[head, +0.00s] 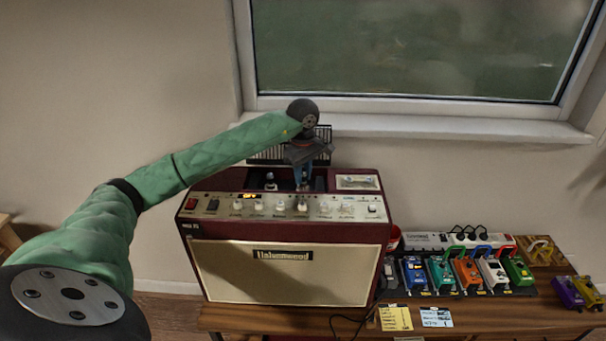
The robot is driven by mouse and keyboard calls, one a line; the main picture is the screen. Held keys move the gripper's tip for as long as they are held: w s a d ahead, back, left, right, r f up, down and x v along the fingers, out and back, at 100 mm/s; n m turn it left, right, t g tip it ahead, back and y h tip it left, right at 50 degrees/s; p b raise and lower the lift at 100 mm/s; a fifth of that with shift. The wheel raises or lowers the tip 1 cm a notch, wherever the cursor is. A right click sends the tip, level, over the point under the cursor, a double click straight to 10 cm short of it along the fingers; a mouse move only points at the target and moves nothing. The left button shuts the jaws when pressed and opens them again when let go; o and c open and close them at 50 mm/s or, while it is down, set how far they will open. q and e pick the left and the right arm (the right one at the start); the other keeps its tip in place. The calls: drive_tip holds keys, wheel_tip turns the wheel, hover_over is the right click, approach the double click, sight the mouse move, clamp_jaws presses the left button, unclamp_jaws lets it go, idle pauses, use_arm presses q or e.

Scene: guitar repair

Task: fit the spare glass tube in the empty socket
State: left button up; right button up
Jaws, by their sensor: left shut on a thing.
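The dark red guitar amplifier (386,232) stands on the wooden bench with its top open. In the dark opening, one small glass tube (270,181) stands upright at the left. My left gripper (303,182) points down into the opening, to the right of that tube. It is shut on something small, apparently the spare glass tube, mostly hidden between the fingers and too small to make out. The sockets are hidden inside the opening and behind the control panel, so I cannot tell whether the held thing touches one. My right gripper is out of view.
A dark grille (265,154) stands behind the opening. A pale label plate (357,182) is on the amplifier's top right. Knobs line the front panel (225,206). Several pedals (466,272), a power strip (425,240) and note cards (396,318) are at the right.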

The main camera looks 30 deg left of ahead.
use_arm(q)
drive_tip(key=shift+f+b, duration=0.35)
drive_tip(key=shift+f, duration=0.05)
idle(0.4)
drive_tip(key=o, duration=1.3)
drive_tip(key=shift+c, duration=0.2)
drive_tip(key=shift+r, duration=0.1)
drive_tip(key=shift+r+p, duration=1.05)
drive_tip(key=shift+r, duration=2.85)
